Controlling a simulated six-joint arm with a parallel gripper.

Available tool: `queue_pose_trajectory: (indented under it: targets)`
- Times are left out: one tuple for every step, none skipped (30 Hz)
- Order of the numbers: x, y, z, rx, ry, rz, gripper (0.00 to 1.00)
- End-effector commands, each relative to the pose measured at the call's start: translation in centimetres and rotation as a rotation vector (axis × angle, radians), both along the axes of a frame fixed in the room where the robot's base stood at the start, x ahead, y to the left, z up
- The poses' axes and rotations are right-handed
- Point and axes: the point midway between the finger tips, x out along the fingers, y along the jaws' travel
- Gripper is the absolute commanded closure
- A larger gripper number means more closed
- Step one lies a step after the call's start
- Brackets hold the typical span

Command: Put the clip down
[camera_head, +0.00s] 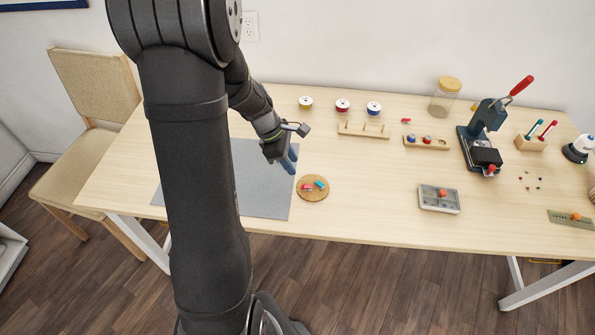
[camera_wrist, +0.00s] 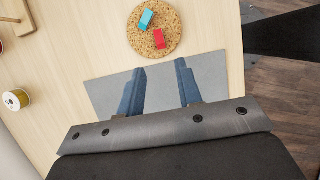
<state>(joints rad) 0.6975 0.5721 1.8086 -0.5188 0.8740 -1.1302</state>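My gripper (camera_head: 289,160) is over the right part of the grey mat, close to the round cork coaster. In the wrist view its two blue fingers (camera_wrist: 160,86) stand apart, with only the mat seen between them. A teal clip (camera_wrist: 147,19) and a red clip (camera_wrist: 159,39) lie on the cork coaster (camera_wrist: 137,42), beyond the fingertips and apart from them. In the head view the red clip (camera_head: 307,187) and teal clip (camera_head: 320,184) show on the coaster (camera_head: 312,196). No clip is seen in my gripper.
The grey mat (camera_head: 262,190) lies under my gripper. Several thread spools (camera_head: 342,106), a pegged wooden rack (camera_head: 363,131) and a small red item (camera_head: 406,121) are behind. A grey box (camera_head: 439,200) and a press (camera_head: 487,122) stand to the right. The table between coaster and box is clear.

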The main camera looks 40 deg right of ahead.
Motion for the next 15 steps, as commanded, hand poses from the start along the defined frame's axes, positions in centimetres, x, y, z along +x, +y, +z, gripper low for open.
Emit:
queue_pose_trajectory:
  targets:
    - [0.3, 0.2, 0.8, -0.002, -0.002, 0.001, 0.68]
    - [0.4, 0.3, 1.2, -0.002, -0.001, 0.002, 0.68]
    - [0.5, 0.4, 1.6, -0.003, -0.002, 0.002, 0.68]
    - [0.6, 0.5, 1.8, -0.002, -0.001, 0.002, 0.68]
    - [0.7, 0.5, 2.0, -0.002, 0.000, 0.002, 0.68]
    - [0.7, 0.6, 2.2, -0.001, 0.000, 0.001, 0.68]
    - [0.7, 0.6, 2.3, 0.000, 0.000, 0.001, 0.68]
    - [0.8, 0.7, 2.4, 0.000, 0.000, 0.001, 0.68]
    - [0.8, 0.7, 2.4, -0.001, -0.001, 0.000, 0.68]
    - [0.8, 0.7, 2.4, -0.001, -0.001, 0.000, 0.68]
    - [0.8, 0.7, 2.5, 0.000, 0.000, 0.000, 0.68]
    - [0.8, 0.7, 2.5, 0.000, 0.000, 0.000, 0.68]
    - [0.8, 0.7, 2.5, 0.000, 0.000, 0.000, 0.68]
    - [0.8, 0.7, 2.4, 0.000, 0.000, 0.000, 0.68]
    - [0.8, 0.7, 2.4, 0.000, 0.000, 0.000, 0.68]
